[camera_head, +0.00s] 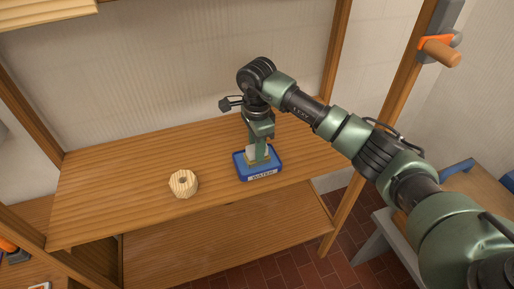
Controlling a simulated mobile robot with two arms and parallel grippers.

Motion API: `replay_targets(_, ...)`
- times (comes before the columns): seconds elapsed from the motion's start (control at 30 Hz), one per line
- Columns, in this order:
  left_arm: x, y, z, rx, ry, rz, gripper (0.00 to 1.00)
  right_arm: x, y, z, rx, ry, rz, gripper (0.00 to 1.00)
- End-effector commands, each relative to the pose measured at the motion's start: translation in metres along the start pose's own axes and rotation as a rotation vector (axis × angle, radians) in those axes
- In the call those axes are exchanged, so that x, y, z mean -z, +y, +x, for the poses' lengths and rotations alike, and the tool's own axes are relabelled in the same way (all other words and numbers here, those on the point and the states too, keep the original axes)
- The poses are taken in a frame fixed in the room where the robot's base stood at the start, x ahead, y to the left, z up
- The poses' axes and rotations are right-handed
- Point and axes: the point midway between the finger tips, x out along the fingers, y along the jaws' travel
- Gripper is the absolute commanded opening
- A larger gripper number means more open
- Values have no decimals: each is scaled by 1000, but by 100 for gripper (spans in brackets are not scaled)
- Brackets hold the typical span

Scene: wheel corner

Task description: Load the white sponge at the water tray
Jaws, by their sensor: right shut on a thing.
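A blue water tray (242,174) with a label reading "WATER" sits on the wooden shelf, near its front edge. My right gripper (258,157) reaches down over the tray from above. It is shut on the white sponge (251,155), a small pale block that shows at the tray, partly hidden by the fingers. I cannot tell whether the sponge touches the bottom of the tray. My left gripper is not in view.
Wooden posts frame the shelf. An orange holder with a wooden handle (440,51) is on the right post. The shelf's left part is clear.

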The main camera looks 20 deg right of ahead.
Motion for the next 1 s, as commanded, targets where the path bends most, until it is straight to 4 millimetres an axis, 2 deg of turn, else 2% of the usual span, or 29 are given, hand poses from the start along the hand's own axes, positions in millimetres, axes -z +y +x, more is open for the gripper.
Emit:
replay_targets(0.53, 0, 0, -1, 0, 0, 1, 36, 0, 1, 0, -5, 1, 0, 0)
replay_targets(1.0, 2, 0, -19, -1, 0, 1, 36, 0, 0, -38, -1, 0, 0, 0)
